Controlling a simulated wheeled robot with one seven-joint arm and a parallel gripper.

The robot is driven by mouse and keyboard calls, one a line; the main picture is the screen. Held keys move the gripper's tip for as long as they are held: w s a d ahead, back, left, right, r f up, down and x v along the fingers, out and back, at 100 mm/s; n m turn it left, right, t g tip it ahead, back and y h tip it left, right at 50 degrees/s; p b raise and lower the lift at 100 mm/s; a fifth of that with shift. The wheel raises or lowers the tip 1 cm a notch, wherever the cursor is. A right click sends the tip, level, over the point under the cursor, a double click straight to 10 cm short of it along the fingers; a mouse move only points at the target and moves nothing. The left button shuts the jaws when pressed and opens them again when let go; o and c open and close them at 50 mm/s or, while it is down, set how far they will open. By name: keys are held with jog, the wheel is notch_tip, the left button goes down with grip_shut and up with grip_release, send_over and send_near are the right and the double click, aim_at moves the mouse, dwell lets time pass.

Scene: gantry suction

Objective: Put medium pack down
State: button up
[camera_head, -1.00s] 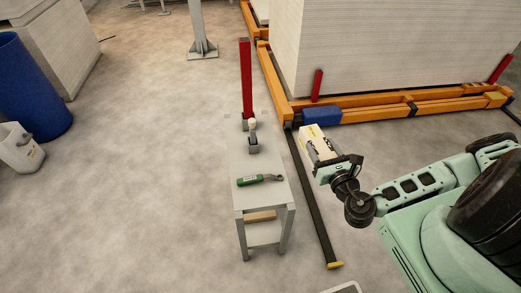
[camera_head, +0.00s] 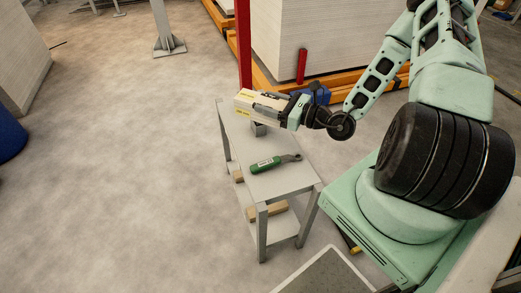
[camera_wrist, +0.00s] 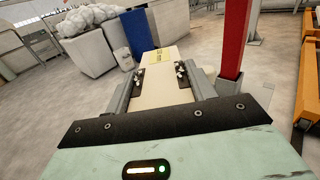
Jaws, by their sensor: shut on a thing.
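The medium pack is a cream box with a yellow label (camera_head: 245,103). It also shows in the wrist view (camera_wrist: 160,90), lying between the two fingers. My gripper (camera_head: 275,106) is shut on it and holds it over the far end of the small grey table (camera_head: 285,177). In the head view the pack and gripper partly cover a small grey fixture (camera_head: 258,130) on that end. I cannot tell the exact gap between pack and table.
A red post (camera_head: 243,45) rises behind the table. Wooden pieces (camera_head: 267,210) lie on the lower shelf. An orange frame (camera_head: 262,80) with a panel stack (camera_head: 300,35) stands behind. The floor to the left is clear.

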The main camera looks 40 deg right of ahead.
jog(key=f+n+y+b, duration=0.1)
jog(key=b, duration=0.1)
jog(key=d+f+n+g+y+b, duration=0.1)
jog(key=b, duration=0.1)
jog(key=f+n+g+y+b, duration=0.1)
jog(key=b, duration=0.2)
jog(key=shift+d+f+y, duration=0.25)
jog(key=shift+f+y, duration=0.05)
jog(key=shift+f, duration=0.05)
jog(key=g+y+b, duration=0.1)
jog(key=b, duration=0.1)
jog(key=n+g+y+b, duration=0.1)
jog(key=b, duration=0.1)
jog(key=shift+s+d+f+n, duration=0.2)
jog(key=shift+d+f+n, duration=0.1)
jog(key=shift+d+f, duration=0.05)
notch_tip(320, 180, down, 10)
jog(key=b, duration=0.4)
jog(key=shift+r, duration=0.1)
jog(key=o, duration=1.2)
jog(key=shift+o, duration=0.2)
